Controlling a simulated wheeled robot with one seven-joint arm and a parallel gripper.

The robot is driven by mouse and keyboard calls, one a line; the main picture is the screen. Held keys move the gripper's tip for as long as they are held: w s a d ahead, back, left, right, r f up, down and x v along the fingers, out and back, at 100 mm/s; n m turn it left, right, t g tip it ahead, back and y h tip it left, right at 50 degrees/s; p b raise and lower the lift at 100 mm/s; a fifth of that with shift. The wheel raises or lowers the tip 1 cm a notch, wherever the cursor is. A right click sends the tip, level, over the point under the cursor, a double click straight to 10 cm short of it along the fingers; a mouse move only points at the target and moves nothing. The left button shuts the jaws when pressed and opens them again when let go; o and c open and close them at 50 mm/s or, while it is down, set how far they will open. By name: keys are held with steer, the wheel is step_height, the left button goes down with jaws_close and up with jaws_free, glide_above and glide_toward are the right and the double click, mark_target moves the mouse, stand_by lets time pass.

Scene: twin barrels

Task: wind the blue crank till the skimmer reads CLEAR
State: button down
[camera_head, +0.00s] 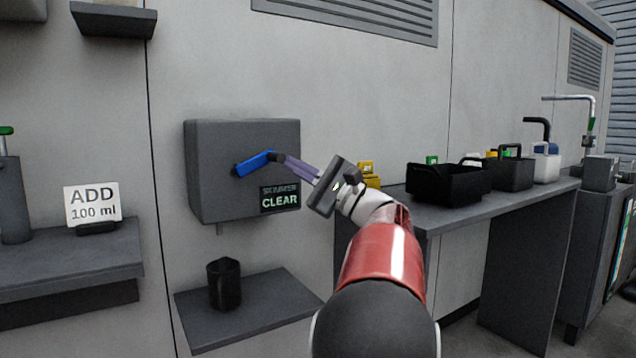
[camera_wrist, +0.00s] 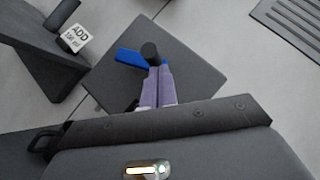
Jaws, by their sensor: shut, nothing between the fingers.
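The skimmer (camera_head: 225,195) is a dark grey box on the wall, and its small display (camera_head: 280,198) reads CLEAR in pale green. The blue crank (camera_head: 254,163) is on its front face, its arm pointing right and slightly up to a dark knob (camera_head: 275,157). The blue crank arm (camera_wrist: 130,57) and knob (camera_wrist: 150,51) also show in the wrist view. My gripper (camera_head: 284,161) has purple fingers, which are shut with their tips at the knob. Whether the tips touch the knob I cannot tell. In the wrist view the fingers (camera_wrist: 156,72) lie together just below the knob.
A black jug (camera_head: 224,284) stands on a shelf (camera_head: 250,312) below the skimmer. A sign (camera_head: 92,204) reading ADD 100 ml stands on a left shelf. A black crate (camera_head: 448,184) and several containers stand on the counter at right. The wall between is clear.

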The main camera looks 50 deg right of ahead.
steer(key=shift+w+a+r, duration=0.2)
steer(key=shift+a+r, duration=0.35)
steer(key=shift+a, duration=0.15)
steer(key=shift+w+a+r+n+g+y+p, duration=0.15)
steer(key=shift+a+r+n+g+y+p, duration=0.25)
steer(key=shift+r+n+g+p, duration=0.55)
steer(key=shift+f, duration=0.25)
